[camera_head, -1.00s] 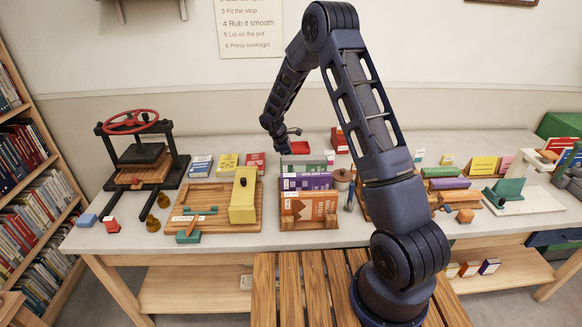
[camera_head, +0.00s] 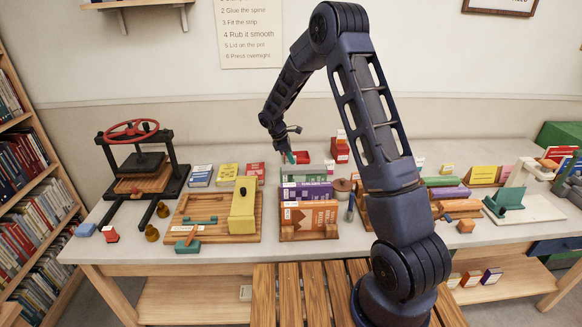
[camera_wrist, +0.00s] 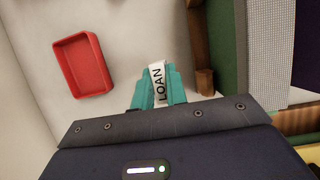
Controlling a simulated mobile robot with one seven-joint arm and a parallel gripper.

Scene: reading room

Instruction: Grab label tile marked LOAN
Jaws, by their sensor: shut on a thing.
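The label tile marked LOAN (camera_wrist: 158,85) is white with black letters. It sits between the teal fingertips of my gripper (camera_wrist: 157,88) in the wrist view, and the gripper is shut on it. In the head view my gripper (camera_head: 290,157) is low behind the upright books, near the red tray. The tile cannot be made out there. Whether the tile still touches the table is unclear.
An empty red tray (camera_wrist: 82,65) lies beside the gripper; it also shows in the head view (camera_head: 302,158). A rack of books (camera_head: 308,218) stands in front of the gripper. A red box (camera_head: 340,151) stands to the right.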

